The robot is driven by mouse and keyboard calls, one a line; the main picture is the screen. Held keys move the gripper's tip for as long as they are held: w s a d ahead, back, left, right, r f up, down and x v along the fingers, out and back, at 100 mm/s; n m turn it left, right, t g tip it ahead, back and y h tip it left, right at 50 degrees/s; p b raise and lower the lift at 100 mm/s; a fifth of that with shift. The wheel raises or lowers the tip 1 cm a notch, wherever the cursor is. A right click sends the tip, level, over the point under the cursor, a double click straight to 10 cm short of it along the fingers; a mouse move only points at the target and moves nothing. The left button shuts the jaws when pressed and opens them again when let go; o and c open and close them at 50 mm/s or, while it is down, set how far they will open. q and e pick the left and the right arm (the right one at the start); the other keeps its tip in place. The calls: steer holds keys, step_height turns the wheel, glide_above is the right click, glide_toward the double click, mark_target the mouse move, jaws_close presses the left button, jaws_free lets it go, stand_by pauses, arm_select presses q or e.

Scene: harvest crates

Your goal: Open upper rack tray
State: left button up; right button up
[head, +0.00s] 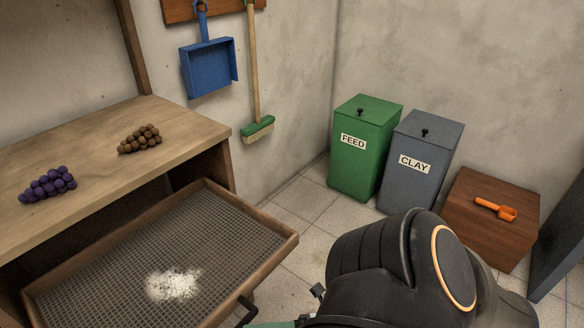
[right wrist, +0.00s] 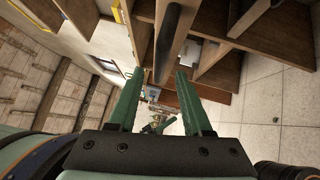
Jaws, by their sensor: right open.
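The mesh-bottomed wooden rack tray (head: 170,255) stands drawn out from under the wooden top (head: 100,150) in the head view, with a patch of white powder (head: 173,284) on its mesh. A dark handle (head: 246,311) shows at its front edge, partly cut off by the frame. My right gripper (right wrist: 160,73) is open in the right wrist view, its two green fingers apart. A dark bar (right wrist: 169,38), which looks like a handle, lies just beyond the fingertips, with nothing visibly held. My left gripper is not in view.
Purple (head: 48,184) and brown (head: 140,139) clusters lie on the wooden top. A green FEED bin (head: 364,150), a grey CLAY bin (head: 418,165) and a brown box (head: 480,225) with an orange scoop (head: 497,210) stand along the back. Tiled floor (head: 300,210) is clear between.

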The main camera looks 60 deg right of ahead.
steer(key=v, duration=0.7)
steer(key=shift+s+d, duration=0.2)
steer(key=shift+s, duration=0.15)
